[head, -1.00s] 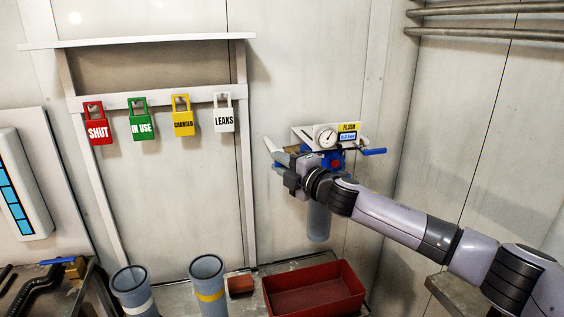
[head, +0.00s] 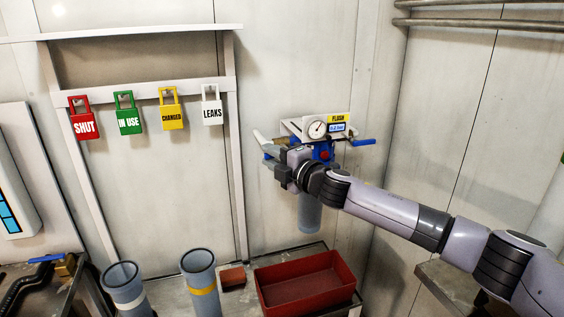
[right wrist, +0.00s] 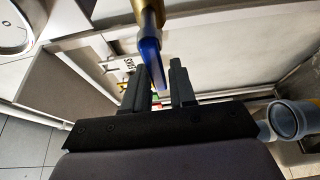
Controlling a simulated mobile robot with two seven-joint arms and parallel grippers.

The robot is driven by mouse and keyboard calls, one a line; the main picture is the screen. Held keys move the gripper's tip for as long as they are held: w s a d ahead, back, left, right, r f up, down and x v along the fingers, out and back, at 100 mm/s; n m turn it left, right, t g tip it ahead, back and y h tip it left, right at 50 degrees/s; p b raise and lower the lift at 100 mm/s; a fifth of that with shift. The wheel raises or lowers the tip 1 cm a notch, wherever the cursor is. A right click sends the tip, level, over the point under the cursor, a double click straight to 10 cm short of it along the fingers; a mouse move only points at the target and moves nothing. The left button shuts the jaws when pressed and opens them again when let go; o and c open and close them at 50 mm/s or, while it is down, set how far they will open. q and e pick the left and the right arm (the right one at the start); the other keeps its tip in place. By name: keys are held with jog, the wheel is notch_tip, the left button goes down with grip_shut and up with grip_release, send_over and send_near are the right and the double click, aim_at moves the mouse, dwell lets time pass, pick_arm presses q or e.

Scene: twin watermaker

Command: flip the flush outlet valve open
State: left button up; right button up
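The flush unit on the back wall has a round gauge (head: 317,127), a yellow FLUSH label (head: 338,118) and a grey filter housing (head: 310,214) below. One blue lever (head: 362,142) sticks out to its right. Another blue lever, on its left side, is mostly hidden by my right gripper (head: 281,160) in the head view. In the right wrist view this blue lever (right wrist: 152,60) hangs from a brass fitting (right wrist: 150,8), its lower end between the two dark fingertips (right wrist: 160,82). The fingers stand apart, and contact is unclear. My left gripper is out of view.
A red bin (head: 306,283), a small reddish block (head: 232,277) and two grey cylinders (head: 199,275) (head: 126,288) stand below on the bench. Padlock-shaped tags hang on a rail (head: 145,92) at left. The side wall is right of the unit.

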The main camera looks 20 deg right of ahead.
jog(key=v, duration=0.6)
jog(key=shift+s+d+b, duration=0.15)
jog(key=shift+s+b, duration=0.1)
jog(key=shift+b, duration=0.1)
